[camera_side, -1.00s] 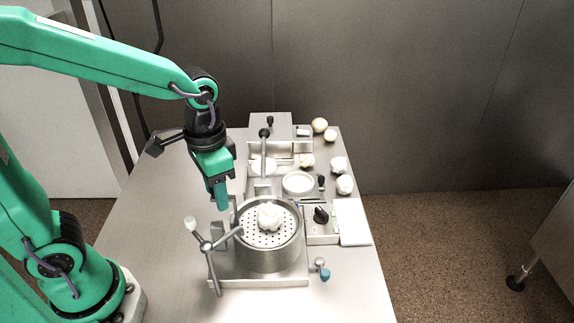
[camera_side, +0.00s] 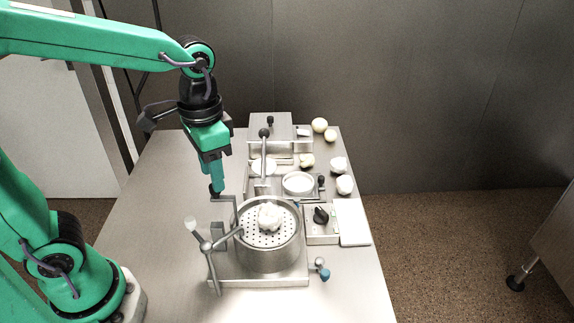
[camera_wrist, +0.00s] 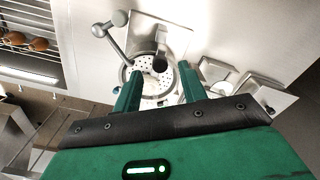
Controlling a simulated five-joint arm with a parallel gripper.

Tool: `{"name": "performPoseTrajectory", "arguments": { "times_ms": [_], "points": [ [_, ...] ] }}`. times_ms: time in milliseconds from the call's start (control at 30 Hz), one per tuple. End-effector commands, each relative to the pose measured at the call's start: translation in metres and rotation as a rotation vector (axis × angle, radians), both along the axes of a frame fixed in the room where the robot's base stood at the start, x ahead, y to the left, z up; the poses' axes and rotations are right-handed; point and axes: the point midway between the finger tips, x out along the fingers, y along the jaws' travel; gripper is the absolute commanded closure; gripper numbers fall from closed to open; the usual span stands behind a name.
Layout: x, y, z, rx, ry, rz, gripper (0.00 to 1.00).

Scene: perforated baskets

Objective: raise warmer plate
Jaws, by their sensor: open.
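A round steel pot (camera_side: 268,260) holds a perforated plate (camera_side: 250,238), with a white lump (camera_side: 269,216) resting on it. The perforated plate (camera_wrist: 140,74) also shows in the wrist view. A crank with a black knob (camera_side: 215,190) stands at the pot's back left. My gripper (camera_side: 213,182) is open and empty just above the black knob. In the wrist view, a black knob (camera_wrist: 160,64) shows beyond the gap between the fingertips (camera_wrist: 158,88). I cannot tell whether the fingers touch it.
Behind the pot are a pale round plate (camera_side: 298,183), a lever with a black ball (camera_side: 264,133) and a steel box (camera_side: 270,128). Several pale round lumps (camera_side: 339,165) lie at the right. A dial (camera_side: 321,215) and white board (camera_side: 354,221) stand right of the pot. The left tabletop is clear.

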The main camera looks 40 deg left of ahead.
Motion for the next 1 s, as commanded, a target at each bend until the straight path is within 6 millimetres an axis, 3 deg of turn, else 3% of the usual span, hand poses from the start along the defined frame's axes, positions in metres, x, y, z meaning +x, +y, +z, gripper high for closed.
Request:
{"name": "performPoseTrajectory", "arguments": {
  "times_ms": [400, 1000],
  "points": [
    [0.0, 0.0, 0.02, -0.001, -0.002, 0.0, 0.58],
    [-0.005, 0.008, 0.023, -0.011, -0.05, 0.027, 0.58]
  ]
}}
